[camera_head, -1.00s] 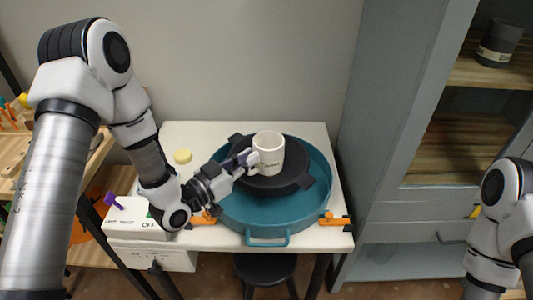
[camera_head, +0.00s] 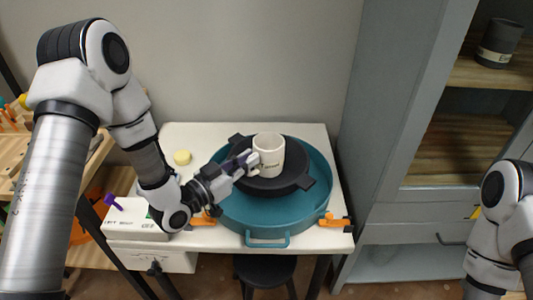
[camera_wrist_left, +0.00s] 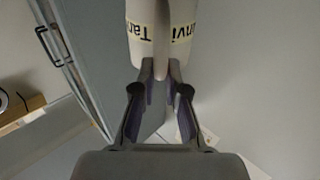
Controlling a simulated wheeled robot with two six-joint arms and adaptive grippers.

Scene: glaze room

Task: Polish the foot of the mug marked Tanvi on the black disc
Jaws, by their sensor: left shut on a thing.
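The white mug (camera_head: 269,150) with dark lettering stands upright on the black disc (camera_head: 285,185), which sits inside the teal round basin (camera_head: 312,212). My left gripper (camera_head: 252,162) is shut on the mug, at its left side in the head view. In the left wrist view the mug (camera_wrist_left: 147,40) shows at the top, with "Tan" and "vi" on either side of the part between the fingers (camera_wrist_left: 161,75). The mug's foot is against the disc and hidden. My right gripper is out of view; only part of my right arm shows.
A white box with a purple lever (camera_head: 140,218) stands left of the basin. Orange clamps (camera_head: 334,221) flank the basin. A grey cabinet (camera_head: 385,150) holding a dark mug (camera_head: 500,43) stands right.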

